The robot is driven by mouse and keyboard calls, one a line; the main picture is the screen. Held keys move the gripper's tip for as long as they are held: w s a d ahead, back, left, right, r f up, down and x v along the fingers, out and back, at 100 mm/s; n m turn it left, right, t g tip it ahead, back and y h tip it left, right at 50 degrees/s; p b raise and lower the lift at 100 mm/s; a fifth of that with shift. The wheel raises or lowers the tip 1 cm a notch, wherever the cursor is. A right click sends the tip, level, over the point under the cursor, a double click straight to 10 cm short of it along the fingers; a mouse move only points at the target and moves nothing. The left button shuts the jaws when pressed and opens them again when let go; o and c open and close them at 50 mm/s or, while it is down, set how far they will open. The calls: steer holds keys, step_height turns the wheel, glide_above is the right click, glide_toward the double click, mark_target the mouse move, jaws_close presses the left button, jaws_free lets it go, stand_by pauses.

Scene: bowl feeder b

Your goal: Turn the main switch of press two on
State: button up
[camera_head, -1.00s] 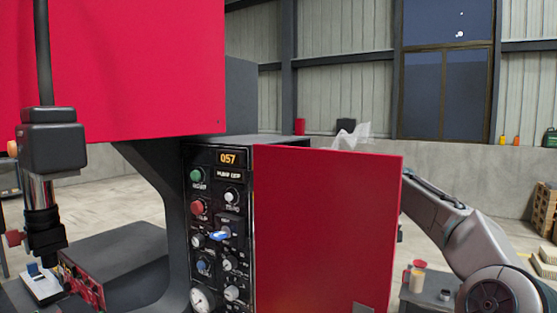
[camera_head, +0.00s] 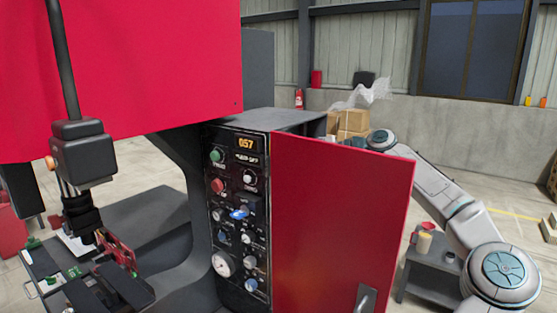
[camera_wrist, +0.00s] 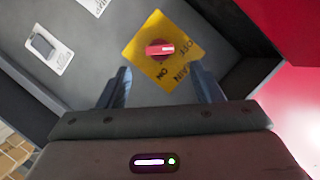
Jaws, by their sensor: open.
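The main switch (camera_wrist: 160,49) is a red rotary handle on a yellow plate (camera_wrist: 146,35) marked MAIN, OFF and ON. Its handle lies roughly level across the wrist picture, with one end toward the word OFF. My gripper (camera_wrist: 160,70) is open and empty. Its two fingers are spread to either side below the switch in the wrist view and appear apart from it. In the head view my arm reaches behind the open red door (camera_head: 340,215) of the press; my gripper and the switch are hidden there.
A black control panel (camera_head: 238,190) with a lit 057 display, knobs and gauges faces the head camera. The red door stands close by my arm. The wrist view shows a red surface (camera_wrist: 285,25) at right and a grey box on a white plate (camera_wrist: 44,47) at left.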

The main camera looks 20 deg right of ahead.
steer(key=p+x, duration=0.1)
steer(key=x, duration=0.5)
steer(key=shift+a+p, duration=0.2)
steer(key=shift+p, duration=0.15)
steer(key=shift+w+f, duration=0.15)
